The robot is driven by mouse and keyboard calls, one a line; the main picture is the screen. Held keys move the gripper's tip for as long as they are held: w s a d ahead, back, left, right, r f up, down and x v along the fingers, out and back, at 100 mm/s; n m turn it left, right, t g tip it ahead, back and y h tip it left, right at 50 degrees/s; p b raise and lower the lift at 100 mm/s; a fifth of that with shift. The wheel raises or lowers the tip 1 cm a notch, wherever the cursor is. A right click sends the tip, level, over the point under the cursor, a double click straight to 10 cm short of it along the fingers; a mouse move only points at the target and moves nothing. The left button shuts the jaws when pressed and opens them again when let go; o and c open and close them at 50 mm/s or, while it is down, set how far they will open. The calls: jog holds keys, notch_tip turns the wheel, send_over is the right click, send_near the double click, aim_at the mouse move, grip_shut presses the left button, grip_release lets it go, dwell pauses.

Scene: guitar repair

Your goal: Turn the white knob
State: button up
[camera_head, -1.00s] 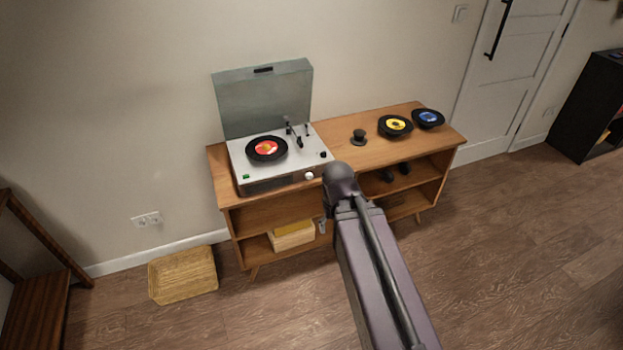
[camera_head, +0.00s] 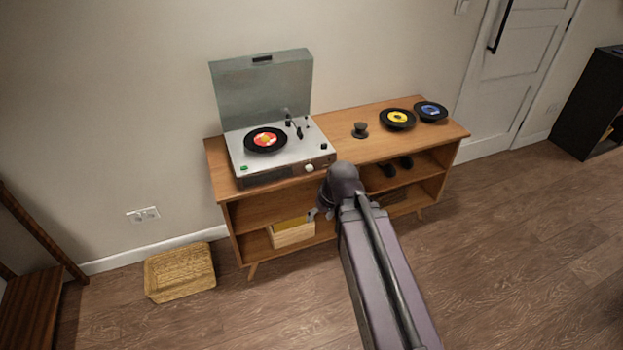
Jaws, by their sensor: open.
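The white knob (camera_head: 309,168) is a small round knob on the front face of a record player (camera_head: 235,160), near its right end. The record player stands on the left part of a wooden cabinet with its grey lid raised. A black record with a red label (camera_head: 265,140) lies on its platter. My gripper (camera_head: 313,213) shows only in small part, left of my arm's dark joint. It is open, below the knob and apart from it, in front of the cabinet shelves. The rest of it is hidden behind my arm.
The wooden cabinet (camera_head: 215,158) also bears a small black object (camera_head: 360,131), a yellow-label record (camera_head: 398,118) and a blue-label record (camera_head: 431,111). A box (camera_head: 292,236) sits on its lower shelf. A wicker basket (camera_head: 180,272) lies on the floor at left.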

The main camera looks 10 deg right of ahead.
jog(key=w+a+f+n+t+y+b, duration=0.2)
jog(key=w+a+f+t+y+b, duration=0.1)
jog(key=w+f+t+b, duration=0.25)
jog(key=m+t+h+b, duration=0.1)
jog(key=m+t+b, duration=0.2)
jog(key=t+b, duration=1.3)
send_near(310, 170)
jog(key=s+d+r+g+b, duration=0.2)
jog(key=s+r+g+b, duration=0.3)
jog(key=s+g+b, duration=0.1)
jog(key=shift+w, duration=0.15)
jog(key=shift+w, duration=0.15)
jog(key=shift+f+x, duration=0.2)
jog(key=shift+x, duration=6.55)
grip_shut()
